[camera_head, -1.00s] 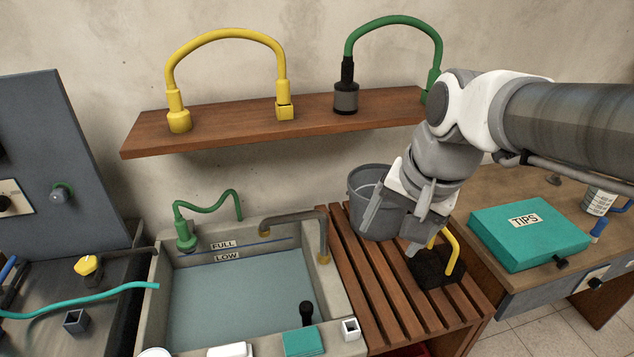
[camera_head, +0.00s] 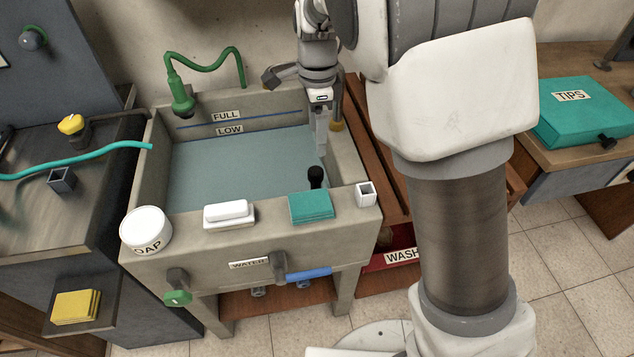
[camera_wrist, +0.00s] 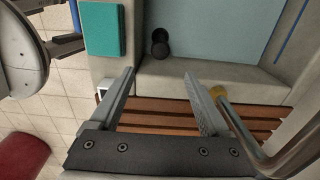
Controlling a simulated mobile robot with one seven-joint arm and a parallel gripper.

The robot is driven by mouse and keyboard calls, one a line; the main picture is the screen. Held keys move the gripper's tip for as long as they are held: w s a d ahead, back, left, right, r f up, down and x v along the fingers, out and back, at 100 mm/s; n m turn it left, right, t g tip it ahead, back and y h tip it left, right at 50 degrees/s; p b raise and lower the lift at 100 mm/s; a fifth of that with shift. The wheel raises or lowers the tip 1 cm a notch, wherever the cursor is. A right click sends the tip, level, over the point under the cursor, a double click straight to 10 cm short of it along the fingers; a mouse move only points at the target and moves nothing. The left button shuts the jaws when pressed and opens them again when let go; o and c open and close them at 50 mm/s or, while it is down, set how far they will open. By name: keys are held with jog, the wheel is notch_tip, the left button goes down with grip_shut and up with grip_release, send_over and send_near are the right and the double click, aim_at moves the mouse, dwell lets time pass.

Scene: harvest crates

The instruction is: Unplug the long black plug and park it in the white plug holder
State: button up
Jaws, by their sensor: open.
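The long black plug (camera_head: 315,179) stands upright in the sink near its front right corner, its rounded knob up. In the wrist view the plug (camera_wrist: 159,42) lies beyond the fingertips, in line with the gap between them. The white plug holder (camera_head: 366,195) is a small open square box on the sink's front right corner; it also shows left of the fingers in the wrist view (camera_wrist: 101,94). My gripper (camera_head: 320,148) is open and empty, above the sink's right side, behind the plug and apart from it. In the wrist view both fingers (camera_wrist: 159,75) are spread.
The grey faucet (camera_head: 338,105) stands close beside my gripper. A teal sponge (camera_head: 311,206), a white soap bar (camera_head: 229,212) and a soap tub (camera_head: 146,230) line the sink's front rim (camera_head: 265,232). A slatted wooden rack lies right of the sink.

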aim_at(317, 171)
notch_tip(317, 171, down, 11)
jog(key=b, duration=0.3)
jog(key=f+b, duration=0.2)
jog(key=f, duration=0.3)
jog(key=shift+a+f, duration=0.15)
jog(key=shift+a, duration=0.05)
grip_shut()
